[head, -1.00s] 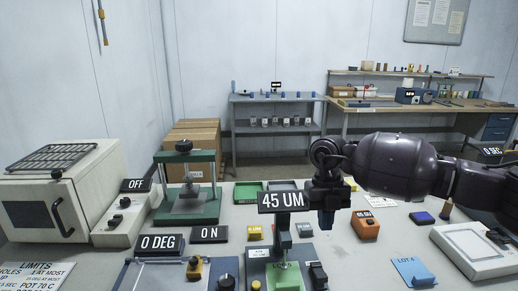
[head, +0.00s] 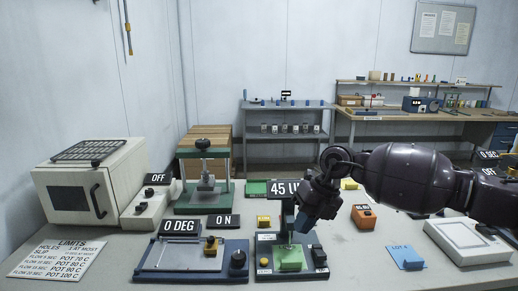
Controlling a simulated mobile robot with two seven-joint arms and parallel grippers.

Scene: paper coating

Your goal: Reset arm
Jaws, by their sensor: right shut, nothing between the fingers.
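My right arm comes in from the right, and its dark right gripper (head: 312,212) is shut and empty. It hangs over the table in front of the gauge stand, covering part of the stand's "45 UM" sign (head: 284,189). The gauge stand (head: 263,243) has a green piece (head: 291,259) at its foot. I cannot tell whether the gripper touches the stand. My left gripper is not in view.
A coating plate (head: 165,275) with a "0 DEG" sign (head: 181,226) stands left of the gauge. A green press (head: 187,203), an oven (head: 75,190) and a limits card (head: 58,262) are farther left. A timer (head: 366,217), blue lot card (head: 406,257) and scale (head: 468,240) lie right.

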